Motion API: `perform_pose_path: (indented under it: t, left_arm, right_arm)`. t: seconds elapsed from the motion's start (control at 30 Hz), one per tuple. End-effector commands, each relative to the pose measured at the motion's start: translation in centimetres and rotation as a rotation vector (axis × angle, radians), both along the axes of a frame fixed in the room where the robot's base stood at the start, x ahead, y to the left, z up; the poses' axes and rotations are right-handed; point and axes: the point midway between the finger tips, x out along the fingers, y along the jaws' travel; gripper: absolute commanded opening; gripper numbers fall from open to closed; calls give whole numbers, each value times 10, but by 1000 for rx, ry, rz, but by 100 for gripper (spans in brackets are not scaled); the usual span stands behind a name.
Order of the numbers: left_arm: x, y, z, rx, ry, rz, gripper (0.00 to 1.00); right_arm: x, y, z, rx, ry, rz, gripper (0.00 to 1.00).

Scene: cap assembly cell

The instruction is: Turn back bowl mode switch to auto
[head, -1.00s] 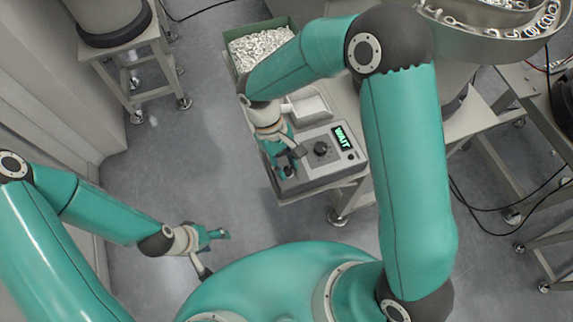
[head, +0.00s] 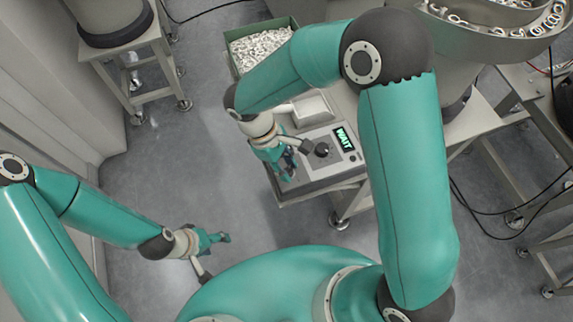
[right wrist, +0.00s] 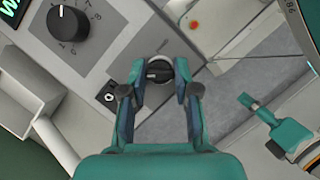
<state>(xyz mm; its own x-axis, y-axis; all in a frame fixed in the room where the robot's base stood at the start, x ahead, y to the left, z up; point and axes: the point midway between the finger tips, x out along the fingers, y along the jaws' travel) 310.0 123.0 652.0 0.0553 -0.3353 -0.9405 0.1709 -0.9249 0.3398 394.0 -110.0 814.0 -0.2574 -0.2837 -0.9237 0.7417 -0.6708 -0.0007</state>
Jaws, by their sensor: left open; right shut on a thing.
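The control box (head: 318,175) stands on a table at centre. In the right wrist view, a small black rotary switch (right wrist: 158,72) with a light pointer mark sits in a round ring on the panel. My right gripper (right wrist: 158,88) is shut on this switch, one finger on each side. In the head view my right gripper (head: 284,166) covers the switch. I cannot read any position labels around it. My left gripper (head: 224,238) is open and empty, low on the left, away from the box; it also shows in the right wrist view (right wrist: 250,104).
A larger black dial (head: 321,149) with numbers and a lit display (head: 343,138) reading WAIT are on the panel. A small socket or key switch (right wrist: 109,97) is beside the gripped switch. A green bin (head: 234,60) of rings stands behind. Open floor lies left.

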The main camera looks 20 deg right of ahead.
Motion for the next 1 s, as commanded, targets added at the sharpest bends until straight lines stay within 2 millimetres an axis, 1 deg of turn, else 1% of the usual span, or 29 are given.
perform_pose_path:
  t: [0.13, 0.17, 0.3, 0.6, 0.73, 0.87, 1.0]
  left_arm:
    - [0, 0, 0, 0, 0, 0, 62]
    - [0, 0, 0, 0, 0, 0, 62]
    - [0, 0, 0, 0, 0, 0, 62]
    - [0, 0, 0, 0, 0, 0, 62]
    - [0, 0, 1, 0, 0, 0, 62]
    - [0, 0, 1, 0, 0, 0, 62]
    - [0, 0, 1, 0, 0, 0, 62]
  right_arm:
    - [2, -1, 2, -1, -7, 2, 0]
    - [2, -1, 2, -1, -7, 2, 32]
    - [2, -1, 1, -1, -5, 1, 55]
    - [1, 0, 1, 0, -2, -1, 56]
    - [3, 2, 6, 0, -5, -1, 56]
    - [7, 7, 21, 0, -7, -1, 56]
    - [14, 14, 45, 0, -7, -1, 56]
